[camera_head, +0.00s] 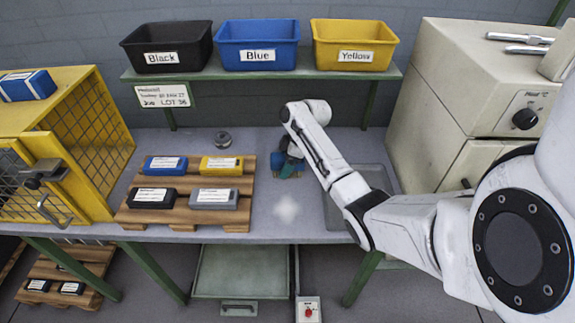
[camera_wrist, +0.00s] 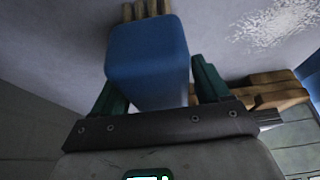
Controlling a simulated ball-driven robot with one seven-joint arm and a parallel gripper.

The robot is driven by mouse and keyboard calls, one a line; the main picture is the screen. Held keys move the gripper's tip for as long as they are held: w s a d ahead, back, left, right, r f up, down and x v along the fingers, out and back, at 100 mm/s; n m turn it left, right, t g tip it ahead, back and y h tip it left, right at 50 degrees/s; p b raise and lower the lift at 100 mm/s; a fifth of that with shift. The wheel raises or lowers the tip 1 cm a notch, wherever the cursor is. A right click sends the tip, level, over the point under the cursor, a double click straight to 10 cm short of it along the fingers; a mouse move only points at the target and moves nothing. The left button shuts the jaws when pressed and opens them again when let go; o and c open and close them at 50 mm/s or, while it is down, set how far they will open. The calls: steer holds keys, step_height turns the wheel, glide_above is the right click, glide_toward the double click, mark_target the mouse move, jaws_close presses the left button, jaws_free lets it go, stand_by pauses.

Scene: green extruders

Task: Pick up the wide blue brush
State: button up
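The wide blue brush (camera_wrist: 148,62) has a blocky blue body and tan bristles (camera_wrist: 147,9) at its far end in the wrist view. In the head view a small blue part of it (camera_head: 277,159) shows beside my gripper (camera_head: 291,168), above the middle of the workbench. In the wrist view, my gripper's green fingers (camera_wrist: 160,85) lie on either side of the blue body. The left finger is partly hidden behind the body, and the right finger is very close to it. I cannot tell whether both fingers press on it or whether the brush is off the bench.
A wooden pallet (camera_head: 178,222) with several labelled boxes lies to the left on the workbench. Black (camera_head: 165,42), blue (camera_head: 257,42) and yellow (camera_head: 354,42) bins stand on the shelf. A beige machine (camera_head: 435,95) is at right.

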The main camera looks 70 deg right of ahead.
steer(key=c, duration=0.9)
steer(key=shift+r, duration=0.1)
steer(key=shift+c, duration=0.2)
steer(key=shift+r, duration=0.5)
step_height(320, 180, up, 3)
steer(key=shift+s+a+b, duration=0.1)
steer(key=shift+s+b, duration=0.05)
steer(key=shift+b, duration=0.2)
steer(key=s+a+r+p, duration=0.6)
steer(key=s+r, duration=0.3)
steer(key=s, duration=0.3)
steer(key=shift+r+p, duration=0.2)
steer(key=shift+p, duration=0.2)
steer(key=shift+s+a, duration=0.1)
